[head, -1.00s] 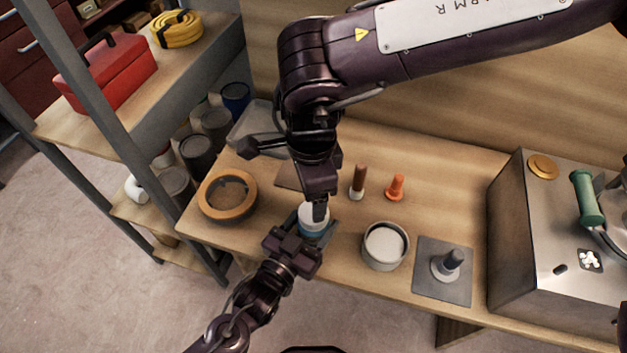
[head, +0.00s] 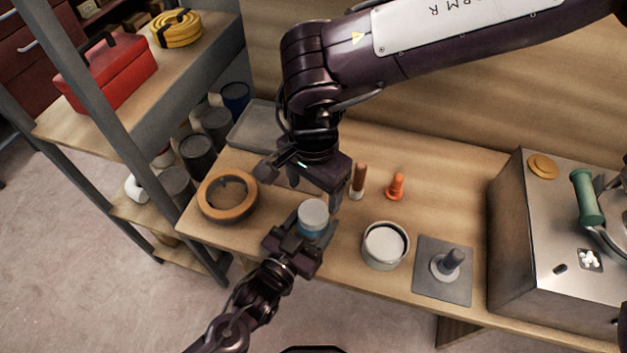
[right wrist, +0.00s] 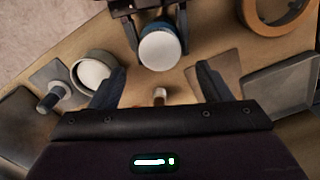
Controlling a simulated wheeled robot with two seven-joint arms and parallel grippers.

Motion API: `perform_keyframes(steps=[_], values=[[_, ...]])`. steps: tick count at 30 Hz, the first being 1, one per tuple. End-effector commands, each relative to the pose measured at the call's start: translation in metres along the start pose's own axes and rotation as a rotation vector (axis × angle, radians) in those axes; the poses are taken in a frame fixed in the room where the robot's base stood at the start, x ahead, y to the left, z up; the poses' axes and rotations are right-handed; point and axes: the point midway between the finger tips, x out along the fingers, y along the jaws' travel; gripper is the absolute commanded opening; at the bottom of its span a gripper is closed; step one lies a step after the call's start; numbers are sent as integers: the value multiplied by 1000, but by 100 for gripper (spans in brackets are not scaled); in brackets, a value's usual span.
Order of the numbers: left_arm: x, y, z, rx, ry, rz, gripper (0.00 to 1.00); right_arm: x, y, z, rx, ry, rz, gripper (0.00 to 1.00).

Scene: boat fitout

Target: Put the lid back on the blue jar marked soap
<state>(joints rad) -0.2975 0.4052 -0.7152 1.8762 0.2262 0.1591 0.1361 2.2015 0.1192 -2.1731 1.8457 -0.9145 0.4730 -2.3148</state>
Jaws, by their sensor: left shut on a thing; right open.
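The blue jar (head: 312,231) stands near the front edge of the bench, with its white lid (head: 313,212) sitting on top. The lid also shows in the right wrist view (right wrist: 160,50). Any soap marking cannot be read. My left gripper (head: 306,240) is shut around the jar's body from the front left. My right gripper (head: 313,195) is open and empty, just above and behind the lid. In the right wrist view its two fingers (right wrist: 160,86) are spread wide apart, with the lid beyond them and nothing between them touching.
A white-topped round tin (head: 384,246) and a grey plate with an upright peg (head: 440,285) stand right of the jar. An orange ring (head: 227,195) lies to the left. Brown (head: 358,182) and orange (head: 396,187) handled pieces stand behind. A metal box (head: 540,260) fills the right end.

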Motion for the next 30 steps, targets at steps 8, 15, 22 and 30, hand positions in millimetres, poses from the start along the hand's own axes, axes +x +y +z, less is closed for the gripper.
perform_keyframes(steps=[8, 15, 22, 30], values=[[0, 0, 0, 0, 0, 0, 0, 45, 1, 1, 0, -1, 3, 71], [0, 0, 0, 0, 0, 0, 0, 64, 0, 0, 1, -1, 1, 71], [0, 0, 0, 0, 0, 0, 0, 66, 0, 0, 1, 0, 0, 71], [0, 0, 0, 0, 0, 0, 0, 66, 0, 0, 1, 0, 0, 46]])
